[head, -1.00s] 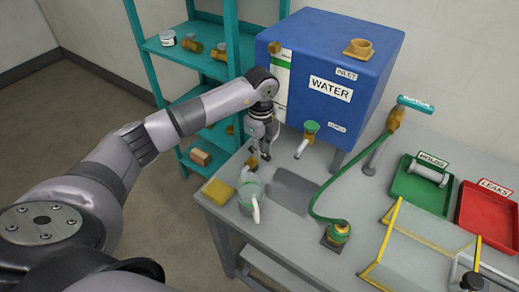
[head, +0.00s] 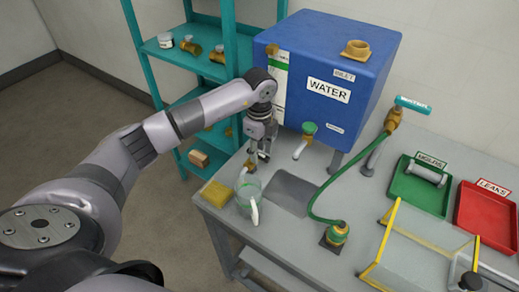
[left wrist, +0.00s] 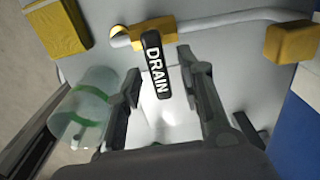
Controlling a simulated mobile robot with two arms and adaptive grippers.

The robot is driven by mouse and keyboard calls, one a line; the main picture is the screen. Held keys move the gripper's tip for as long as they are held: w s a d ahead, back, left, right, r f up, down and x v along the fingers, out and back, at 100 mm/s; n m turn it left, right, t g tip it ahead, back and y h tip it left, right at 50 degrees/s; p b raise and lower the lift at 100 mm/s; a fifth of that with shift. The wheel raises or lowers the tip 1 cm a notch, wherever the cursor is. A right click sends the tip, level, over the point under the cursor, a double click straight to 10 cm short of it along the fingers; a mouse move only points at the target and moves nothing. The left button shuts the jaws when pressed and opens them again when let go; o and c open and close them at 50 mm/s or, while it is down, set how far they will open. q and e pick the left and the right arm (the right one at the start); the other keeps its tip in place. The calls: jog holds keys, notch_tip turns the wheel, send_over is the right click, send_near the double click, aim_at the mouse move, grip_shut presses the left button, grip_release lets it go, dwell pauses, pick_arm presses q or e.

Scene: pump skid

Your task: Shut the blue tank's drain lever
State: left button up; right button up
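The blue tank (head: 335,60) labelled WATER stands on legs at the back of the bench. The black drain lever (left wrist: 155,62), marked DRAIN, shows in the left wrist view. It sits on a brass valve body (left wrist: 165,29) and points crosswise to the pale pipe (left wrist: 225,22). My left gripper (head: 260,157) is low beside the tank's front left corner. In the left wrist view its two fingers (left wrist: 168,95) are apart, one on each side of the lever, with gaps visible. In the head view the gripper largely hides the lever. My right gripper is in neither view.
A clear jug (head: 248,198) with a green band and a yellow sponge (head: 217,194) stand close to the left gripper. A green-handled tap (head: 306,138) is just right of it. A green hose (head: 325,195) and green tray (head: 413,192) lie further right.

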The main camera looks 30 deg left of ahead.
aim_at(259, 153)
pick_arm(q)
notch_tip(259, 153, up, 12)
dwell(0.7)
dwell(0.4)
